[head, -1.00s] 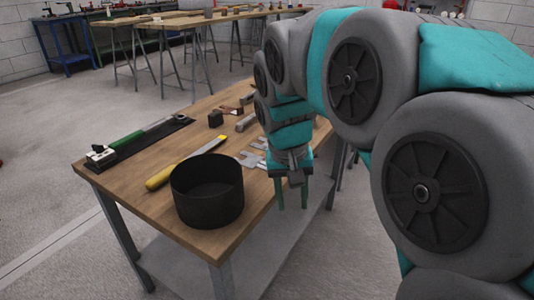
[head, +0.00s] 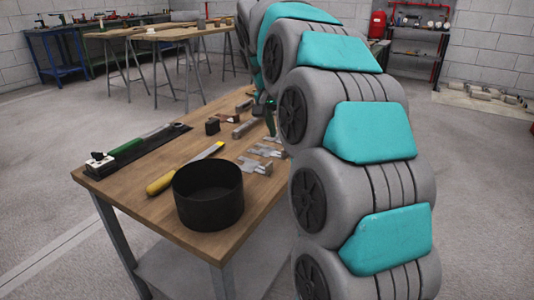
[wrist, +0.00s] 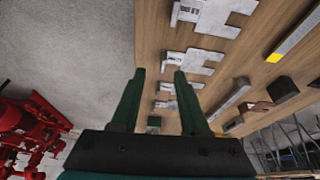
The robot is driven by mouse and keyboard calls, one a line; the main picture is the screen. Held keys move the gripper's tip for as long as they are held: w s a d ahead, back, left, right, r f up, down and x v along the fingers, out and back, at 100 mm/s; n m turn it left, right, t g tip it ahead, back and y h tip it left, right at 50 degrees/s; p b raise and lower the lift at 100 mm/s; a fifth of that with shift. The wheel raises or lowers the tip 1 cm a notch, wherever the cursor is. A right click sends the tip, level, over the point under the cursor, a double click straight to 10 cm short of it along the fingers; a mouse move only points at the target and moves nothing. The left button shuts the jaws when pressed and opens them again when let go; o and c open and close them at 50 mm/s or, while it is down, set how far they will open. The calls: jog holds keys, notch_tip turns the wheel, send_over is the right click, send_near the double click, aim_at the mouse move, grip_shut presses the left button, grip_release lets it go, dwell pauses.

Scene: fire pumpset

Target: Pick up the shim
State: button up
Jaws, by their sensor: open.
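Several grey slotted metal shims lie in a row near the right edge of the wooden workbench (head: 130,187). In the head view, the nearest shim (head: 254,165) is largest, with another shim (head: 267,151) behind it. In the wrist view, a large shim (wrist: 212,14) is at the top, a second shim (wrist: 192,61) is below it, and smaller shims show lower, partly behind the right finger. My gripper (wrist: 160,73) is open and empty, its green fingers apart near the bench edge. In the head view my arm hides most of it.
A steel bar (head: 247,127) and a dark block (head: 212,126) lie farther back. Red equipment (wrist: 28,130) shows at lower left in the wrist view.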

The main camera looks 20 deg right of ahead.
aim_at(268, 148)
jog(key=shift+w+d+f+m, duration=0.4)
jog(key=shift+w+d+f, duration=0.4)
jog(key=shift+w, duration=0.25)
jog(key=shift+a+x, duration=0.1)
jog(key=shift+x, duration=1.25)
jog(key=shift+a+x, duration=0.15)
jog(key=shift+x, duration=1.2)
grip_shut()
